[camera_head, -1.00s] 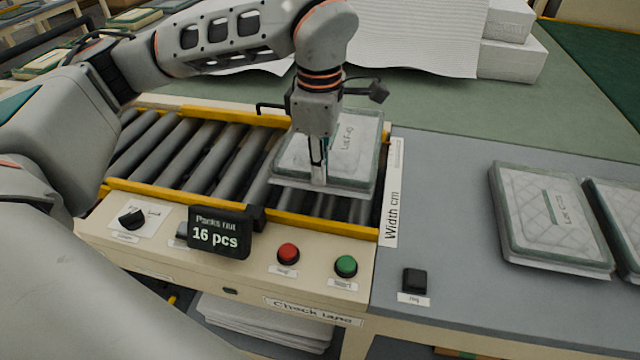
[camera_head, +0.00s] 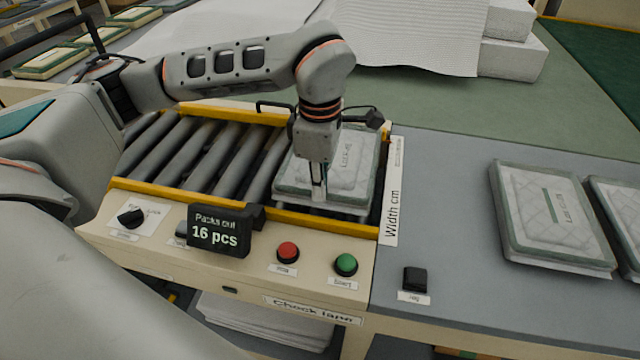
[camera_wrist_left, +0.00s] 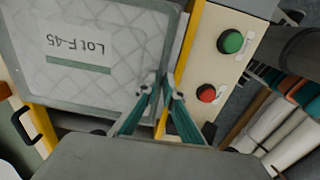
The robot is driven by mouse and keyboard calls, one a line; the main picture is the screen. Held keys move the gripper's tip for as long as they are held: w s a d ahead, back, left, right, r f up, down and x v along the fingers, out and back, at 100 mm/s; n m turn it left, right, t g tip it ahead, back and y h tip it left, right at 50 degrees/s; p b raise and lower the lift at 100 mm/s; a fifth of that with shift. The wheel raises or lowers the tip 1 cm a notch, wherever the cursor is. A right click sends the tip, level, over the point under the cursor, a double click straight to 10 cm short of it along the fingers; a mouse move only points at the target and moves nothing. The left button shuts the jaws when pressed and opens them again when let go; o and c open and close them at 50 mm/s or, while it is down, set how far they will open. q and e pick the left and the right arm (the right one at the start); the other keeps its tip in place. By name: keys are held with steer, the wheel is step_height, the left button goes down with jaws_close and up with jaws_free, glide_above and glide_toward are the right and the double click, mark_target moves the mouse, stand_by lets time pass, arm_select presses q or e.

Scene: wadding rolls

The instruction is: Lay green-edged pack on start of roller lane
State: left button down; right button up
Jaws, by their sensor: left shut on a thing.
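The green-edged pack (camera_head: 352,168), a flat clear-wrapped quilted pad, lies nearly level at the right end of the roller lane (camera_head: 205,158), between the yellow rails. Whether it touches the rollers all along is hard to tell. My left gripper (camera_head: 319,196) points down and is shut on the pack's near-left edge. My wrist and fingers hide part of its left side. In the left wrist view, the pack (camera_wrist_left: 125,60) reads "Lot F-45", and the gripper fingers (camera_wrist_left: 160,88) are at its edge. My right gripper is not in view.
A control panel with a red button (camera_head: 288,252), a green button (camera_head: 346,264) and a "16 pcs" display (camera_head: 217,232) runs along the near side. Two more packs, one here (camera_head: 553,215), lie on the grey table (camera_head: 450,220) to the right. Rollers on the left are free.

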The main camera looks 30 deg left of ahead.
arm_select(q)
steer(key=shift+f, duration=0.25)
steer(key=c, duration=2.2)
jaws_free()
steer(key=shift+o, duration=0.2)
step_height(320, 180, up, 13)
steer(key=shift+r, duration=0.15)
steer(key=shift+s, duration=0.15)
